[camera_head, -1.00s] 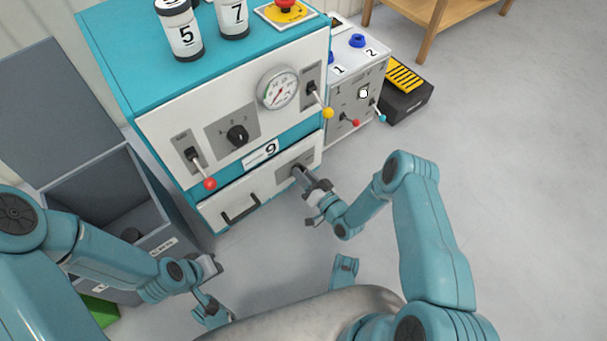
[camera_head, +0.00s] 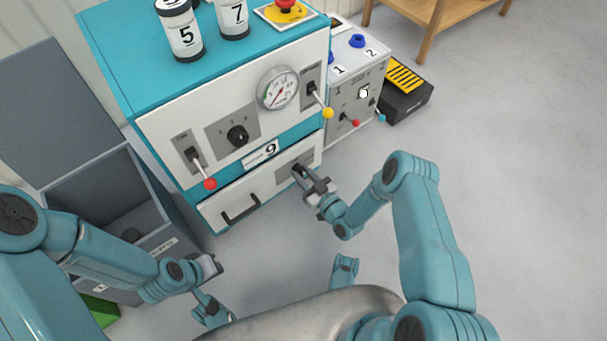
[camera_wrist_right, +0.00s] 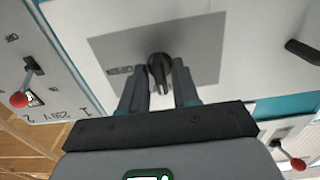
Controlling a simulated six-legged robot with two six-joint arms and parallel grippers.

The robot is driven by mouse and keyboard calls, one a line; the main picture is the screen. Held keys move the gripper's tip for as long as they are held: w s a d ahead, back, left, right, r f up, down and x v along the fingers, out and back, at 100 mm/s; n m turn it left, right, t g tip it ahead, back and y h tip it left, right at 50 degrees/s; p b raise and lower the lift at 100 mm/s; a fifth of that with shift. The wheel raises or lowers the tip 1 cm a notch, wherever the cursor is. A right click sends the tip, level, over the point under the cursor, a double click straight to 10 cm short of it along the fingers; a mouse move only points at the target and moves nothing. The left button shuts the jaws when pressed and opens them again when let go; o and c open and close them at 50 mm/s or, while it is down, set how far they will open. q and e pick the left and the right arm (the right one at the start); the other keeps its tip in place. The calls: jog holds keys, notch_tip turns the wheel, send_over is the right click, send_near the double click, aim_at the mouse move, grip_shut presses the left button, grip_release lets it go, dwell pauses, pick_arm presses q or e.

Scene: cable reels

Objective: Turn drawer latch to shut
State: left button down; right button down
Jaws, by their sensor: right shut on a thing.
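The drawer latch is a small dark knob (camera_wrist_right: 160,68) on a grey plate (camera_wrist_right: 205,50), at the right end of the white drawer front (camera_head: 270,186). My right gripper (camera_head: 300,174) is at the latch in the head view and hides most of it. In the right wrist view, its two fingers (camera_wrist_right: 158,82) stand on either side of the knob and are shut on it. My left gripper (camera_head: 208,268) is low at the left, away from the drawer, and its jaw opening is unclear.
The drawer handle (camera_head: 241,210) is left of the latch. Above are a red-tipped lever (camera_head: 210,184), a dial knob (camera_head: 237,136), a gauge (camera_head: 278,88) and a yellow-tipped lever (camera_head: 327,113). A grey open bin (camera_head: 100,182) stands left. The floor at right is clear.

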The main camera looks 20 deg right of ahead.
dwell(0.4)
jog(key=c, duration=1.2)
grip_release()
jog(key=shift+o, duration=0.2)
jog(key=shift+s, duration=0.1)
